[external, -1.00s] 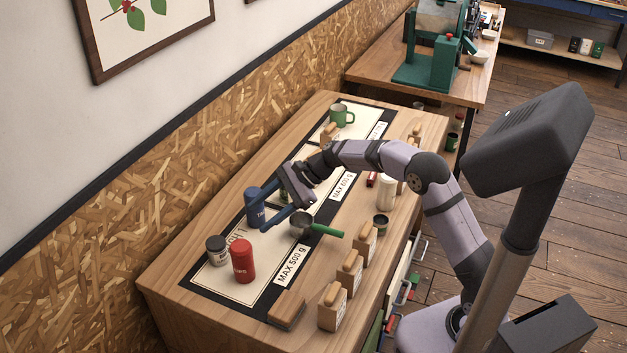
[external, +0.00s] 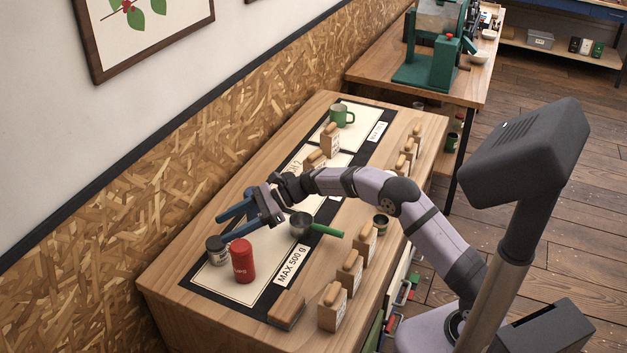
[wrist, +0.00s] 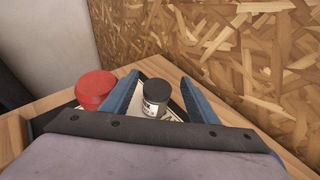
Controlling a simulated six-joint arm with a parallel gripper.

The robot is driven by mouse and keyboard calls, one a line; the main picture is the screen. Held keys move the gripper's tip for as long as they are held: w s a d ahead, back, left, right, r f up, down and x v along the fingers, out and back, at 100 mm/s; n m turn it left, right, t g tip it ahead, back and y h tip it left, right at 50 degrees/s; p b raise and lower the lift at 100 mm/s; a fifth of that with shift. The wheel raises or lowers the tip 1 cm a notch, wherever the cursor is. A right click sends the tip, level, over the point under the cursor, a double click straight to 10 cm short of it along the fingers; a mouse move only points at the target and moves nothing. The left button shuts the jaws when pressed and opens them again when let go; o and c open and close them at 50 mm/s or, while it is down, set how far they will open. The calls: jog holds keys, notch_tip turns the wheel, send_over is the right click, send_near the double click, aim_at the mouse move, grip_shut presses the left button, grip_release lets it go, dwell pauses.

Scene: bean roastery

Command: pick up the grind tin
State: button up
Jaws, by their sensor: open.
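A short tin with a dark lid and a white label (external: 217,250) stands upright at the left end of the table; its lettering is too small to read, so I cannot confirm it is the grind tin. In the wrist view, this dark-lidded tin (wrist: 156,95) shows between my two blue fingers. My gripper (external: 224,227) is open and empty, its fingers pointing at the tin from above and behind it in the external view. A red tin (external: 242,262) stands close beside it, and shows just outside the left finger in the wrist view (wrist: 95,88).
A metal scoop with a green handle (external: 325,230) lies near the middle. Several wooden-topped blocks (external: 349,272) line the front edge, with a flat wooden block (external: 286,309) at the near end. A green mug (external: 342,115) stands far off. The chipboard wall (external: 130,210) runs behind the table.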

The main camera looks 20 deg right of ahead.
aim_at(218, 241)
notch_tip(218, 241, down, 4)
jog(key=shift+a+r+p, duration=0.1)
jog(key=shift+r+p, duration=0.05)
jog(key=shift+p, duration=0.3)
jog(key=shift+x, duration=1.05)
jog(key=shift+a, duration=0.3)
jog(key=c, duration=0.8)
